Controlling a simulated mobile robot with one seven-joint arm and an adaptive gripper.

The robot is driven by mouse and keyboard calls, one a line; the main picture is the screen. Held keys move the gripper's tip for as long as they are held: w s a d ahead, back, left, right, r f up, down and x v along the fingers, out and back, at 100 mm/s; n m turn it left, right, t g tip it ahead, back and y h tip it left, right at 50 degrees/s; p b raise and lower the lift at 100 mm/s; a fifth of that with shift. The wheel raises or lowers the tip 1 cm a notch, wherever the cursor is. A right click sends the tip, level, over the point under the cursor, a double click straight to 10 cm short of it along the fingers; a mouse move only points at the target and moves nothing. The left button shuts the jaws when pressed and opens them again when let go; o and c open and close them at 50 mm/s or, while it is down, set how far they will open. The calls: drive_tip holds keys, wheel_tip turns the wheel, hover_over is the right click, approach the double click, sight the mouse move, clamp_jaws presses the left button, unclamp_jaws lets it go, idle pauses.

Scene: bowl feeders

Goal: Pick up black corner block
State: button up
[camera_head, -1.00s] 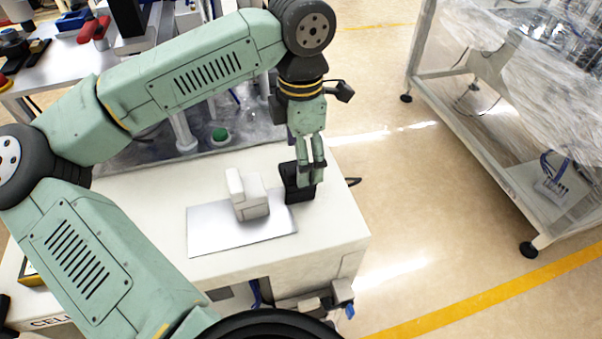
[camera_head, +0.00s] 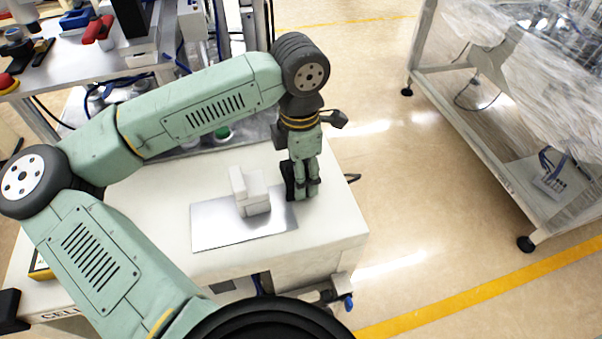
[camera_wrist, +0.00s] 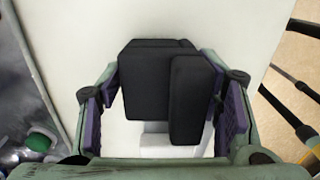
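The black corner block (camera_head: 289,181) stands on the white table, at the right end of the metal plate. In the head view my gripper (camera_head: 306,190) is lowered over it and hides most of it. In the wrist view the black corner block (camera_wrist: 155,85) lies between the two purple-padded fingers of my gripper (camera_wrist: 165,100), with a raised part on its right side. The fingers are spread on either side of the block. They are close to its sides, and I cannot tell whether the pads touch it.
A light grey block (camera_head: 257,200) stands on the metal plate (camera_head: 215,232), just left of my gripper. The white table (camera_head: 335,225) is bare to the right and front. A wrapped machine on a frame (camera_head: 500,130) stands to the right, across open floor.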

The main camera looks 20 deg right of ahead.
drive_tip(key=c, duration=0.6)
